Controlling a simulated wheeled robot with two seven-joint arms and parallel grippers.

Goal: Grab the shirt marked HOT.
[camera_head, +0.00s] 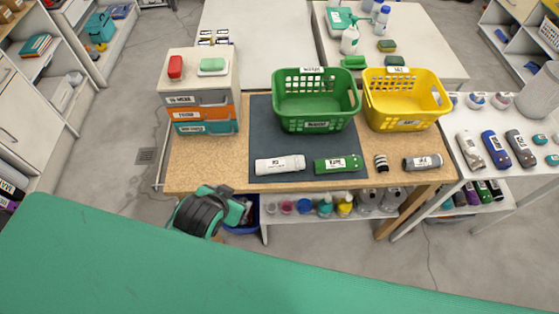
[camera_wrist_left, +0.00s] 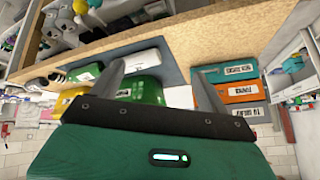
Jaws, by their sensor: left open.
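Rolled shirts lie along the front of the wooden table: a white one (camera_head: 280,164), a green one (camera_head: 337,164) and a grey one (camera_head: 421,162), with a small striped roll (camera_head: 381,162) between the last two. Each of the three larger rolls has a white label, too small to read surely, so I cannot tell which says HOT. My left gripper (camera_head: 207,212), black and teal, is in front of the table's left front edge. In the left wrist view its two fingers (camera_wrist_left: 160,82) are spread and empty, with the white shirt (camera_wrist_left: 145,61) and green shirt (camera_wrist_left: 84,73) beyond. My right gripper is not in view.
A green basket (camera_head: 315,123) and a yellow basket (camera_head: 402,125) stand behind the rolls. A drawer box (camera_head: 198,84) stands at the table's left. A dark mat (camera_head: 262,135) lies under the white and green rolls. More rolls (camera_head: 495,148) lie on the white right-hand shelf.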

